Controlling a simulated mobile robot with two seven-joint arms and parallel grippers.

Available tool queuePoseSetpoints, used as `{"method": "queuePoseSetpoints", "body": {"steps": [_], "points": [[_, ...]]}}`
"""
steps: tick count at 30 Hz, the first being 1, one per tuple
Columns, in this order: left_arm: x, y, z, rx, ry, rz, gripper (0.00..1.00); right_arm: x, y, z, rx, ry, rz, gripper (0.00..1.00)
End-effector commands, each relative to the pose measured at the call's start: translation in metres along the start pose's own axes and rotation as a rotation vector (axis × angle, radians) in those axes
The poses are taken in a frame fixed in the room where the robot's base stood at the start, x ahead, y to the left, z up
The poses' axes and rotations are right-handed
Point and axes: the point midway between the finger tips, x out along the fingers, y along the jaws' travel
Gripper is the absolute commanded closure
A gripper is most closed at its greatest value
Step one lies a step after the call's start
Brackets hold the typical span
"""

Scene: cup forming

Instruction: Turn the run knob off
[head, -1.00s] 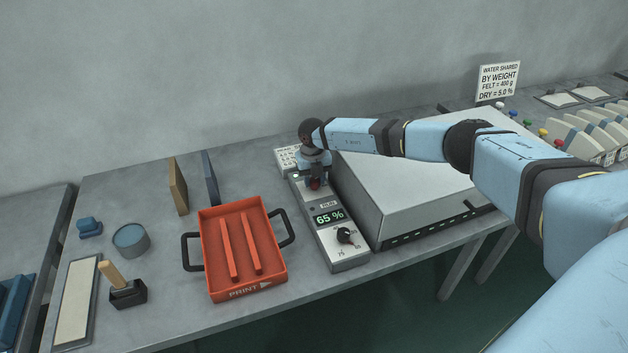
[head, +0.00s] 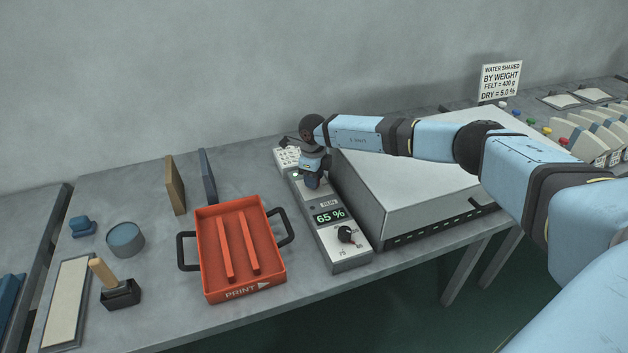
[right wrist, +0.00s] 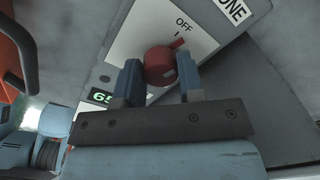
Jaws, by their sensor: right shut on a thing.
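The red run knob (right wrist: 160,66) sits on the control panel (head: 340,258), between the two fingers of my right gripper (right wrist: 160,72) in the right wrist view. The fingers are shut on it from both sides. The knob's pointer ridge aims up and slightly right, close to the tick under the OFF label (right wrist: 183,23). In the head view my right gripper (head: 313,180) is over the far end of the panel and hides the knob. A small green light (head: 295,176) shows beside it. My left gripper is not in view.
The panel has a 65 % display (head: 329,215) and a black dial (head: 346,234). A large pale box (head: 410,185) stands close on the right, under my right arm. An orange tray (head: 212,265) stands on the left.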

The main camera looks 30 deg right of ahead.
Motion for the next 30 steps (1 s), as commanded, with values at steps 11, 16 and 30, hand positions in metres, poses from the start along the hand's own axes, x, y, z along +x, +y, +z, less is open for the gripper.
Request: {"method": "queuePoseSetpoints", "body": {"steps": [11, 16, 30], "points": [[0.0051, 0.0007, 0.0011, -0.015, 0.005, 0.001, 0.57, -0.0005, -0.0009, 0.0002, -0.225, -0.008, -0.002, 0.88], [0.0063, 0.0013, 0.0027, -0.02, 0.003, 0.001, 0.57, -0.001, -0.0007, 0.0002, -0.271, -0.009, -0.002, 0.88], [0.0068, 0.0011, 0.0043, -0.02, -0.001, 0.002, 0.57, -0.0014, -0.0007, 0.0003, -0.293, -0.009, -0.002, 0.88]]}}
